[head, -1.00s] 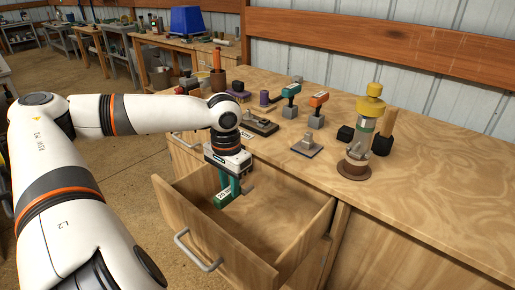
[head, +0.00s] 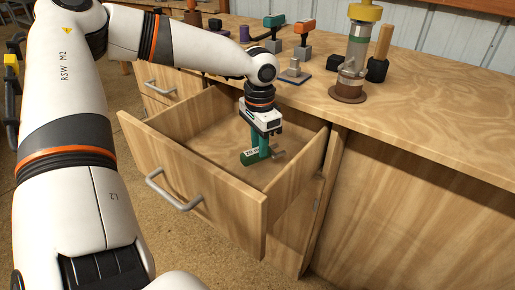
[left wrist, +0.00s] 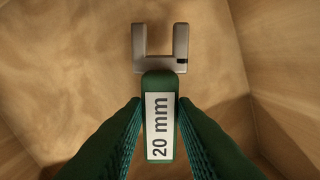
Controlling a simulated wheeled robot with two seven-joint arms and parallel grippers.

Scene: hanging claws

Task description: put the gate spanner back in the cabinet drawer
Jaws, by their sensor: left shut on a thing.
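The gate spanner has a green handle with a white "20 mm" label and a grey forked head (left wrist: 160,52). In the head view its head (head: 279,154) points right. My left gripper (head: 262,146) points down and is shut on the handle, between the drawer's walls. In the left wrist view its green fingers (left wrist: 160,115) press both sides of the handle. The cabinet drawer (head: 225,208) is pulled open and otherwise looks empty. The spanner hangs over its floor; whether it touches is hard to tell. My right gripper is out of view.
The bench top (head: 440,125) lies behind the drawer. It bears a valve-like fitting with a yellow top (head: 357,48), a wooden-handled tool (head: 381,48) and green and orange-handled tools on blocks. A closed drawer (head: 165,78) is to the left. The open drawer's floor has free room around the spanner.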

